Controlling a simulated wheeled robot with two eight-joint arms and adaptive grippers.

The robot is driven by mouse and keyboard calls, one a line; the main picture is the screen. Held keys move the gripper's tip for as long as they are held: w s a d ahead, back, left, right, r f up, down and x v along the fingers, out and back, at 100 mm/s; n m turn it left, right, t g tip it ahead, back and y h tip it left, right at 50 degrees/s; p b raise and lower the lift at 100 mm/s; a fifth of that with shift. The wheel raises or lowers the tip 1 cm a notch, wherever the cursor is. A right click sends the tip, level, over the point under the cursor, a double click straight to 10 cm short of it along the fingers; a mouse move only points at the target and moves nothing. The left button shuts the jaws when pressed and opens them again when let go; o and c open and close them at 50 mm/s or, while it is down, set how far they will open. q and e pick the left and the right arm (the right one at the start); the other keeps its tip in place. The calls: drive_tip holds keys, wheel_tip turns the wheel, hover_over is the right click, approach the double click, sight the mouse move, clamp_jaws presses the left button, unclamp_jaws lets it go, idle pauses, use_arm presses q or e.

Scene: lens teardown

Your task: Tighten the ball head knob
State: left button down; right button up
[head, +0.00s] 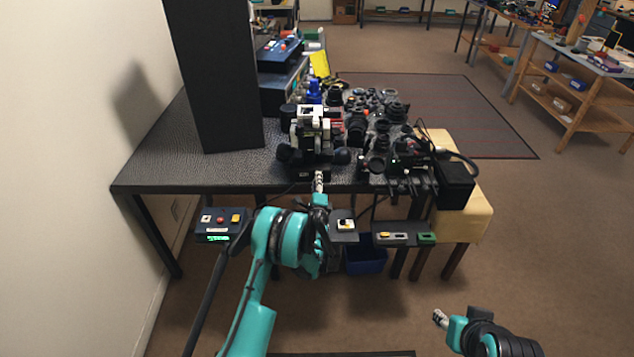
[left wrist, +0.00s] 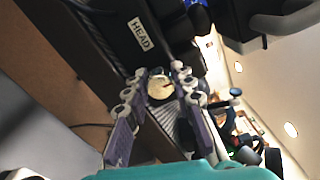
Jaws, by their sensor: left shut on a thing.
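The ball head knob (left wrist: 160,88) has a pale round face with a red mark and a ribbed dark side. It sits between the fingers of my left gripper (left wrist: 160,73), which is shut on it. A black block with a white "HEAD" label (left wrist: 141,34) is beside it in the left wrist view. In the head view my left gripper (head: 319,182) reaches the table's front edge, below a black and white device (head: 312,130). The knob cannot be made out there. My right gripper (head: 440,318) is low at the right, away from the table; its finger opening is too small to judge.
The dark table (head: 165,165) carries a tall black panel (head: 215,75) at left and many lenses and camera parts (head: 385,110) at right. A button box (head: 220,222) and small trays (head: 403,235) hang along the front. A wooden stand (head: 465,222) is at right.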

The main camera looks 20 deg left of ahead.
use_arm(q)
drive_tip(key=c, duration=1.3)
unclamp_jaws()
drive_tip(key=shift+o, duration=0.2)
